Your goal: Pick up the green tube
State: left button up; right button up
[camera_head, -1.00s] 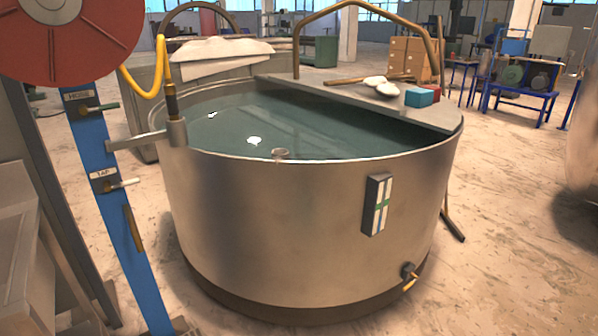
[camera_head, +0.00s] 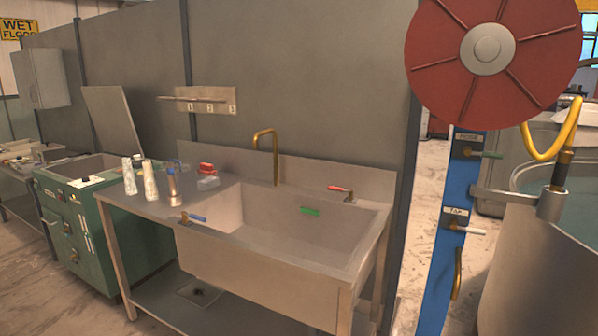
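A small green piece (camera_head: 310,211) shows against the inside back wall of the metal sink (camera_head: 225,258). It looks short and flat, and I cannot tell whether it is a tube or whether it is fixed to the wall. Neither of my grippers is in view.
A brass tap (camera_head: 275,150) rises behind the sink. Two pale bottles (camera_head: 149,181) and a spray bottle (camera_head: 172,186) stand on the left counter. A green cabinet (camera_head: 85,235) stands further left. A red hose reel (camera_head: 488,50) and blue post (camera_head: 450,235) stand right.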

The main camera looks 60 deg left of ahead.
aim_at(131, 188)
jog(key=u, duration=3.15)
jog(key=i+j+z, duration=0.1)
jog(key=i, duration=0.3)
jog(key=i+j+z, duration=0.1)
jog(key=i, duration=0.3)
jog(key=j, duration=0.1)
